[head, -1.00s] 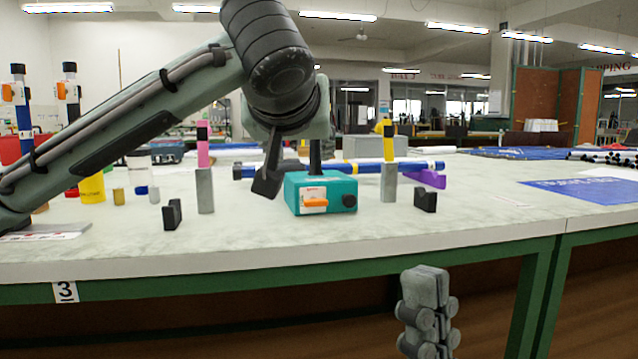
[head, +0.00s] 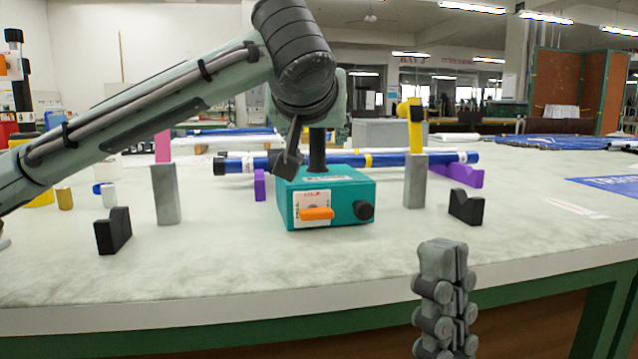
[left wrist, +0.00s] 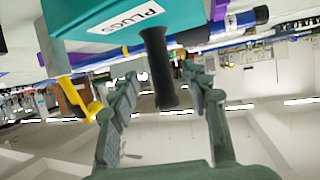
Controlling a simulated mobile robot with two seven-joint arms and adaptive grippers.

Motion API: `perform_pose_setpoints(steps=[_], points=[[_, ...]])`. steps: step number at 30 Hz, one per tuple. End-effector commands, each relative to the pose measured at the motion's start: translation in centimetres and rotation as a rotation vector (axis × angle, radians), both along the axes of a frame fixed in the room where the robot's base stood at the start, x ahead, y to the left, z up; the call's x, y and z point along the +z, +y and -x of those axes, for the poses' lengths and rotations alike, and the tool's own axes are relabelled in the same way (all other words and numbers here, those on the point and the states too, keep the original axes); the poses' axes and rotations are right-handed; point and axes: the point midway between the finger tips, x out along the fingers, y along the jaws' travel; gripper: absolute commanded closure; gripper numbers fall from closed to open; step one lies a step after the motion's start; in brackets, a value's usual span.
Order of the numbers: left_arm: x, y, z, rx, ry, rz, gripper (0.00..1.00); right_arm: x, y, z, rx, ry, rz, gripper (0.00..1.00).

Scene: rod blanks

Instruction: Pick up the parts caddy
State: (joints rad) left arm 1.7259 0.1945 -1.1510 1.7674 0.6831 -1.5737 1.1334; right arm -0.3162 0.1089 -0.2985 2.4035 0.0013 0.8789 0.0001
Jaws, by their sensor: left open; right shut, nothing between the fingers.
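The parts caddy is a teal box (head: 340,200) with a black upright handle (head: 318,150), an orange latch-like piece and a black knob on its front. It stands on the pale table. In the left wrist view its teal body (left wrist: 95,22) carries a "PLUGS" label, and the black handle (left wrist: 158,70) reaches between my fingers. My left gripper (head: 303,150) is open at the handle, above the box; its fingers (left wrist: 162,95) lie either side of the handle with gaps. One finger is largely hidden in the head view. My right gripper (head: 446,250) is shut and empty, in front of the table edge.
Grey posts (head: 166,195) (head: 415,182) stand left and right of the caddy, with black V-blocks (head: 113,231) (head: 466,207) farther out. A blue rod (head: 390,160) lies behind it on purple supports. The table front is clear.

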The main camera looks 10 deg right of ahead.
Motion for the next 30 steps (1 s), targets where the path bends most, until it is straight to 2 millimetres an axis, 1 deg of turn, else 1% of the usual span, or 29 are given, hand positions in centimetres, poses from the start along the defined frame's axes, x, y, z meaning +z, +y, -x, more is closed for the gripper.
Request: perform_pose_setpoints(steps=[1,3,6,9,15,17,24,27,30], points=[[-0.5,-0.1,-0.8,0.004,0.0,-0.001,0.53,-0.1,0.0,0.0,0.0,-0.006,0.003,1.0],[-1.0,-0.3,-1.8,0.004,-0.001,0.0,0.53,-0.1,0.1,-0.1,0.001,-0.012,0.008,1.0],[-1.4,-0.7,-2.8,0.003,0.0,0.0,0.53,0.0,0.1,-0.1,0.001,-0.014,0.01,1.0],[-1.5,-0.8,-3.3,0.001,-0.001,0.001,0.53,0.0,0.1,-0.1,0.001,-0.016,0.012,1.0],[-1.5,-0.9,-3.4,0.0,0.0,0.001,0.53,0.1,0.1,-0.1,0.001,-0.017,0.011,1.0],[-1.5,-0.9,-3.4,0.0,0.0,0.001,0.59,0.1,0.1,-0.1,0.001,-0.017,0.011,1.0],[-1.5,-0.8,-3.4,0.001,0.0,0.001,0.89,0.1,0.1,-0.1,0.001,-0.017,0.011,1.0],[-1.5,-0.8,-3.4,0.001,0.0,0.001,1.0,0.1,0.1,-0.1,0.001,-0.017,0.011,1.0],[-1.5,-0.8,-3.4,0.001,0.0,0.001,1.0,0.1,0.1,-0.1,0.001,-0.017,0.011,1.0]])
